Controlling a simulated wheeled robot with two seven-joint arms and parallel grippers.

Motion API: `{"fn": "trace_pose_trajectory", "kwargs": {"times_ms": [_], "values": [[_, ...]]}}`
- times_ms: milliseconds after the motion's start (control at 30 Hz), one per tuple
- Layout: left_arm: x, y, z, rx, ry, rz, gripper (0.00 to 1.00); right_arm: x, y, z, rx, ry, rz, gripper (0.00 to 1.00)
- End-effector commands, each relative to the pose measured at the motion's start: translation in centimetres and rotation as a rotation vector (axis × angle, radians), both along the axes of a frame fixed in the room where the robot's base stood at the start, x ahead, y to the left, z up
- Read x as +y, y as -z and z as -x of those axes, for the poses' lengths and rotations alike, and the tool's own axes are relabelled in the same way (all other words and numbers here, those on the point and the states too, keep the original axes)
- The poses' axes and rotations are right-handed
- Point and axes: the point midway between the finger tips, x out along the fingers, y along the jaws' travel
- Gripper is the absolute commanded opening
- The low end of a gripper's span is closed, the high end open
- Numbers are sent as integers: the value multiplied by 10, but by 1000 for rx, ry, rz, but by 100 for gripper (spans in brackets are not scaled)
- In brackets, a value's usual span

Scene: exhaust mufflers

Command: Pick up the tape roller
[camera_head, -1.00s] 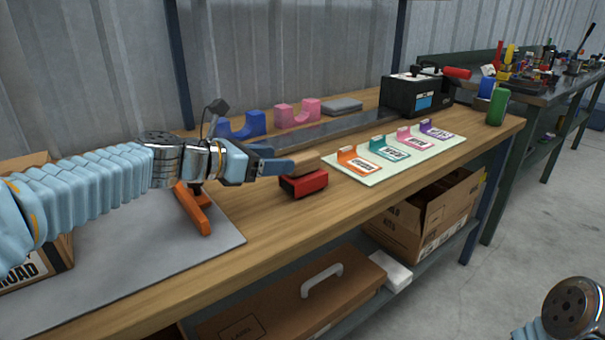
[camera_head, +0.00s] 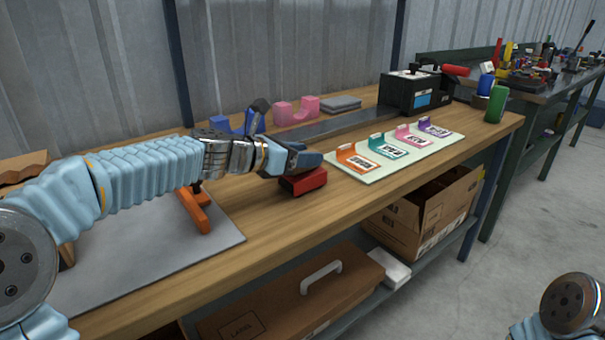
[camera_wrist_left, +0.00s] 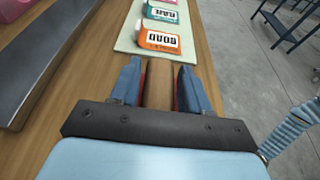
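The tape roller (camera_head: 305,183) is a red block on the wooden bench, near its front edge. In the left wrist view its brown handle (camera_wrist_left: 159,88) lies between the fingers, with thin red strips beside it. My left gripper (camera_head: 312,160) is directly over the roller and hides the handle in the head view. In the left wrist view the fingers of this gripper (camera_wrist_left: 159,68) are apart, one on each side of the handle, with narrow gaps. My right gripper is out of view; only part of my right arm shows at bottom right.
A pale board (camera_head: 400,155) with several coloured labelled holders lies just right of the roller. Behind are a long metal bar (camera_head: 335,126), a pink cradle (camera_head: 296,111) and a black machine (camera_head: 415,93). An orange stand (camera_head: 195,211) is on a grey mat (camera_head: 150,262) at left.

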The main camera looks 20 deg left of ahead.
Motion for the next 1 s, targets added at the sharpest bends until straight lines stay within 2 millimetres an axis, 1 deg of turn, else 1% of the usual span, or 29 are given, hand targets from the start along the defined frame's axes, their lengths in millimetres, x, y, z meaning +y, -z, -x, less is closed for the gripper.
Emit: {"fn": "trace_pose_trajectory", "kwargs": {"times_ms": [33,200,267,300,533,667,733,833,867,967,1000], "values": [[0,0,0,0,0,0,38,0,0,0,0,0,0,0],[0,0,0,0,0,0,12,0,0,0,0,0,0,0],[0,0,0,0,0,0,3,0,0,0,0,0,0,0],[0,-1,0,-1,0,1,0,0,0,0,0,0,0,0],[0,-2,0,-1,0,1,0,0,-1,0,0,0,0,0],[0,-11,0,-2,1,-1,0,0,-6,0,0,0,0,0],[0,-20,0,-2,1,1,0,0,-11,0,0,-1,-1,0],[0,-40,1,-5,1,-1,0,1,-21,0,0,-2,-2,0],[-2,-45,8,-5,2,-1,0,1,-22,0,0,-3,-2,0],[-5,-68,27,-7,2,-1,0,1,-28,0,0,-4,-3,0],[-6,-78,35,-8,1,-2,0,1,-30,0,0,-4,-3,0]]}}
